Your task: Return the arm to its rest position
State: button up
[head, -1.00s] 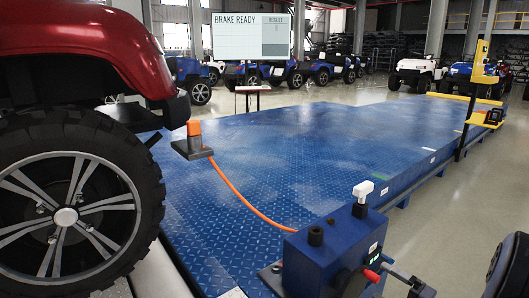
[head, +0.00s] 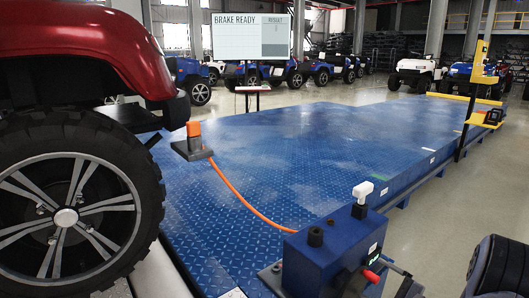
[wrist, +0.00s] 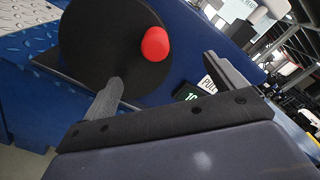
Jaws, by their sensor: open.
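My gripper (wrist: 161,68) shows in the wrist view with its two dark fingers spread apart and nothing between them. A red knob (wrist: 155,44) on a black disc (wrist: 105,40) lies just beyond the fingertips, apparently free of them. In the head view, my arm (head: 495,265) shows at the lower right edge. The gripper's dark fingers are partly in sight beside the red knob (head: 371,276) on the blue control box (head: 325,258). The box has a small green display (wrist: 190,97) and a white-topped lever (head: 362,192).
A blue tread-plate platform (head: 290,160) fills the middle. An orange cable (head: 237,195) runs from the box to an orange-topped block (head: 194,140). A red vehicle (head: 80,50) stands at left. A screen (head: 250,36) reads BRAKE READY. Floor at right is open.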

aim_at(364, 287)
notch_tip(364, 287, down, 4)
jog(key=m+p, duration=0.4)
jog(key=m, duration=0.1)
jog(key=m+p, duration=0.3)
jog(key=m, duration=0.2)
jog(key=shift+s+a+f+p, duration=0.15)
jog(key=shift+f+p, duration=0.05)
jog(key=shift+p, duration=0.2)
jog(key=v, duration=0.4)
jog(key=shift+s+f+b, duration=0.1)
jog(key=shift+f+b, duration=0.05)
jog(key=shift+b, duration=0.15)
